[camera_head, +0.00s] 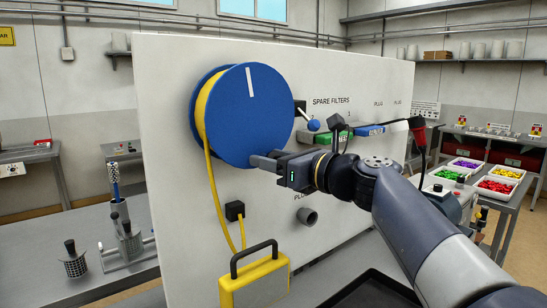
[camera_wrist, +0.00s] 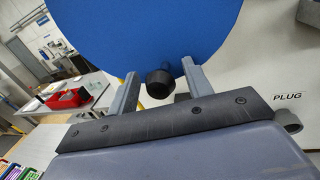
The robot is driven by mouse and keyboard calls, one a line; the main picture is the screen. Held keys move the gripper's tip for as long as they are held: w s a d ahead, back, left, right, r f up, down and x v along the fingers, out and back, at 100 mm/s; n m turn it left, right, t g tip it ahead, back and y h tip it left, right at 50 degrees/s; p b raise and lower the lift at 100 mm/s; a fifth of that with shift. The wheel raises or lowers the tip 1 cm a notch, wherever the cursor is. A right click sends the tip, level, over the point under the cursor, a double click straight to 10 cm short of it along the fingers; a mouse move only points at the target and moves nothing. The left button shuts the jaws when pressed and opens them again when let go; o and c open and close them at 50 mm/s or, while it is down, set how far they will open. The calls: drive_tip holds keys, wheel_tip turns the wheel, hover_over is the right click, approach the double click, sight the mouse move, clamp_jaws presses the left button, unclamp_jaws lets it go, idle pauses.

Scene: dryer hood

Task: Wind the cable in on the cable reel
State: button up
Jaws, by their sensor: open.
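The cable reel (camera_head: 235,120) is a large blue disc with a white stripe near its top, mounted on a white panel. Yellow cable (camera_head: 207,160) shows at its left rim and hangs down toward a yellow case with a black handle (camera_head: 255,281). My gripper (camera_head: 264,160) is at the disc's lower right edge, its fingers pointing at the face. In the wrist view my gripper (camera_wrist: 160,72) is open, its two fingers on either side of a black knob (camera_wrist: 160,82) near the blue disc's edge. Whether they touch it I cannot tell. The knob is hidden in the head view.
A small lever with a blue ball (camera_head: 313,125) sticks out right of the reel. Green and blue spare filters (camera_head: 332,141) are beside it. A black socket (camera_head: 235,210) and a grey pipe stub (camera_head: 307,216) are below. A bench with tools (camera_head: 80,290) stands at left.

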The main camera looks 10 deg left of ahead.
drive_tip(key=shift+c, duration=0.5)
clamp_jaws()
